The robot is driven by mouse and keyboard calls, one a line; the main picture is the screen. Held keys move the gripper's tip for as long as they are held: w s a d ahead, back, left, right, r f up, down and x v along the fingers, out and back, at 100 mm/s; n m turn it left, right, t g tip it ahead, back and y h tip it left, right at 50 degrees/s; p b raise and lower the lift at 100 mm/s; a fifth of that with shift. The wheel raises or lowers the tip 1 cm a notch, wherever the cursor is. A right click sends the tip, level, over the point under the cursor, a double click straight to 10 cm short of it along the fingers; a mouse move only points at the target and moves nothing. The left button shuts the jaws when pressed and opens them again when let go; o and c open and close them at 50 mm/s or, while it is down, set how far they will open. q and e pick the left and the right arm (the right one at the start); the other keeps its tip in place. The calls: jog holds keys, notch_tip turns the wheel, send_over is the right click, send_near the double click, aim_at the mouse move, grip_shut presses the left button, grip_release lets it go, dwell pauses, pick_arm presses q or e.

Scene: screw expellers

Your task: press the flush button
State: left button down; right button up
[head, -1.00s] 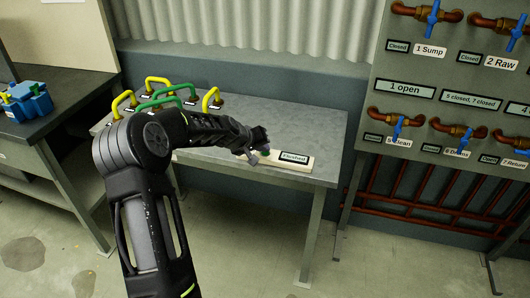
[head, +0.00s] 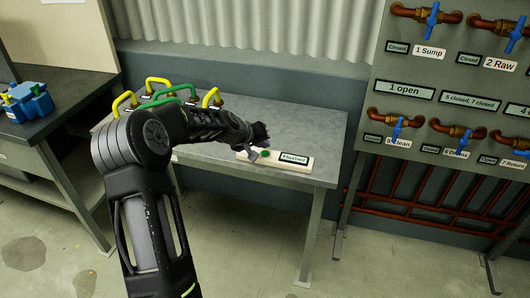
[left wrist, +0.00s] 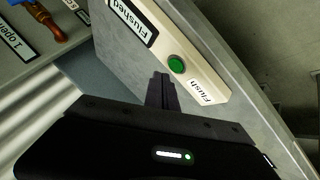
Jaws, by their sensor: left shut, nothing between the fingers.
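The flush button is a green round button (left wrist: 176,64) on a pale panel (left wrist: 207,72) that lies on the grey table. The panel carries a label reading Flush (left wrist: 202,92) and a display reading Flushed (left wrist: 132,20). In the head view the green button (head: 264,154) shows just beside my left gripper (head: 258,146). My left gripper is shut and empty, its fingertips apart from the button. In the left wrist view its fingers (left wrist: 161,90) point toward the panel, next to the button. My right gripper is not in view.
Yellow and green handles (head: 174,92) stand at the table's back left. A board of pipes and blue valves (head: 405,92) stands to the right. A blue device (head: 28,101) sits on the left bench. The table's right part (head: 310,125) is clear.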

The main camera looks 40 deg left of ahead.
aim_at(263, 154)
pick_arm(q)
jog(key=shift+r+p, duration=1.1)
jog(key=shift+r, duration=1.2)
jog(key=shift+f, duration=0.1)
